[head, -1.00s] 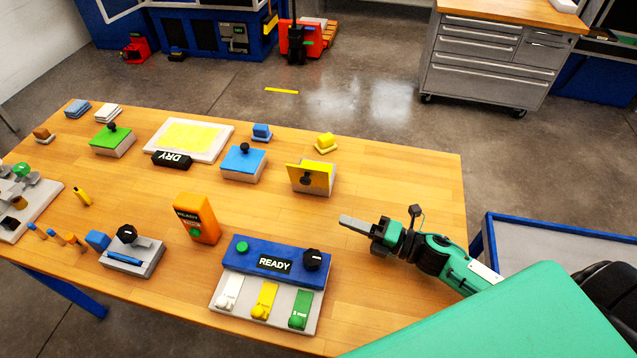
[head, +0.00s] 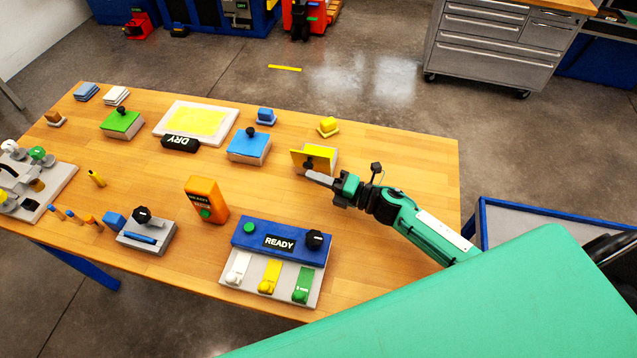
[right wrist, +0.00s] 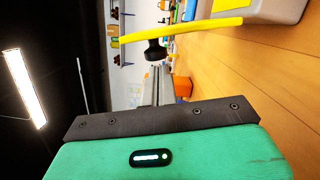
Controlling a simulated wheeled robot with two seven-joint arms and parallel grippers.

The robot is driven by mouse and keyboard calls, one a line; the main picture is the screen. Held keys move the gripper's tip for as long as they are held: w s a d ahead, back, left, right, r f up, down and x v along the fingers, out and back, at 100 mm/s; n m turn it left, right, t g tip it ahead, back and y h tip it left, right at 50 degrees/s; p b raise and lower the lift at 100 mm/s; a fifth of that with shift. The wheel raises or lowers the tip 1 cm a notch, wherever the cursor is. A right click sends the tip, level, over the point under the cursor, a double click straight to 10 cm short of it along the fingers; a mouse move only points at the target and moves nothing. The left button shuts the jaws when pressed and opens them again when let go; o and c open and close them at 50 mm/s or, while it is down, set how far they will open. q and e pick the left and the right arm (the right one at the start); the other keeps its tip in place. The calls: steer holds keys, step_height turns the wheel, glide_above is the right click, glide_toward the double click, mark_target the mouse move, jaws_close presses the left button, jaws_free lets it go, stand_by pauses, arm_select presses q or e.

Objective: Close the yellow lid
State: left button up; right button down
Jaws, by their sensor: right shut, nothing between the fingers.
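The yellow lid (head: 298,158) stands open, tilted up at the front of its small grey box (head: 330,164), with its black knob (head: 308,164) facing the front. My right gripper (head: 309,175) is shut and empty, its tips just in front of and below the knob; contact cannot be told. In the right wrist view the yellow lid (right wrist: 200,27) shows edge-on, its knob (right wrist: 156,50) just beyond my right fingertips (right wrist: 157,68). The grey box (right wrist: 285,12) is at upper right there. My left gripper is out of view.
A blue-lidded box (head: 248,146) and a green-lidded box (head: 122,123) stand to the left, both shut. A yellow block (head: 328,124) lies behind. A blue READY panel (head: 280,241) and an orange device (head: 206,199) stand in front. The table's right end is clear.

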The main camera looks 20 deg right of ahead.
steer(key=shift+w+d+r, duration=0.1)
steer(key=shift+r, duration=0.05)
stand_by(0.3)
steer(key=shift+w+r+m+p, duration=0.1)
steer(key=shift+r+m+p, duration=0.05)
steer(key=shift+m+p, duration=0.25)
